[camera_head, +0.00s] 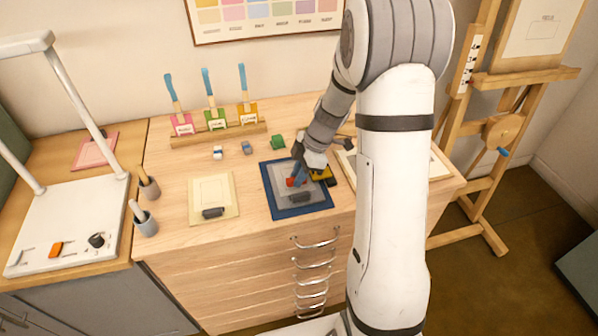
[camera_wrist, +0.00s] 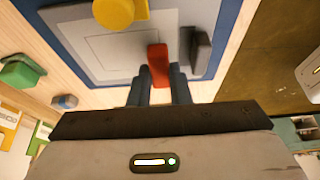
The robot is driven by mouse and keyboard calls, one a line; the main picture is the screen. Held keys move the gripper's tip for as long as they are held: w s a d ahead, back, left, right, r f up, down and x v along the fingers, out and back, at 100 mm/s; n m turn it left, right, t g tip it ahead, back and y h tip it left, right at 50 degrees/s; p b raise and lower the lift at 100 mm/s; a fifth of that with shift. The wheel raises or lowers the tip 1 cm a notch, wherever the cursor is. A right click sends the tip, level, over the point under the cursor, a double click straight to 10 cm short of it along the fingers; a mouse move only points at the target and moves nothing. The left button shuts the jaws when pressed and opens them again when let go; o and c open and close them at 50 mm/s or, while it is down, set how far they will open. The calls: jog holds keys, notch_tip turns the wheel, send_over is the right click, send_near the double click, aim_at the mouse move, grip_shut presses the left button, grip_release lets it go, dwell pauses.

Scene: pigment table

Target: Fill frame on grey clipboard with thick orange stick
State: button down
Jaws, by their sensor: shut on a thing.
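The grey clipboard (camera_head: 281,180) lies on a dark blue mat (camera_head: 271,209) at the middle of the table; it also shows in the wrist view (camera_wrist: 72,24). Its dark clip (camera_head: 300,197) is at the near edge. A thin-lined frame outline shows on its grey face in the wrist view. My gripper (camera_head: 297,177) is low over the clipboard, shut on a short red-orange stick (camera_wrist: 158,62). The stick lies over the frame's clip-side part. I cannot tell whether its tip touches the surface. My fingers hide its other end.
A yellow piece with a round knob (camera_wrist: 113,12) is beside the frame. A cream clipboard (camera_head: 211,190) lies left. A rack (camera_head: 215,133) holds blue-handled tools. Bare wood lies between the clipboards.

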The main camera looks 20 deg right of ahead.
aim_at(288, 169)
jog(key=shift+f+b, duration=0.9)
jog(key=shift+b, duration=0.3)
dwell(0.4)
jog(key=shift+w, duration=0.1)
jog(key=shift+w+r+b, duration=0.1)
jog(key=shift+w+b, duration=0.45)
jog(key=shift+w, duration=3.2)
jog(key=shift+b, duration=0.6)
jog(key=shift+s, duration=0.1)
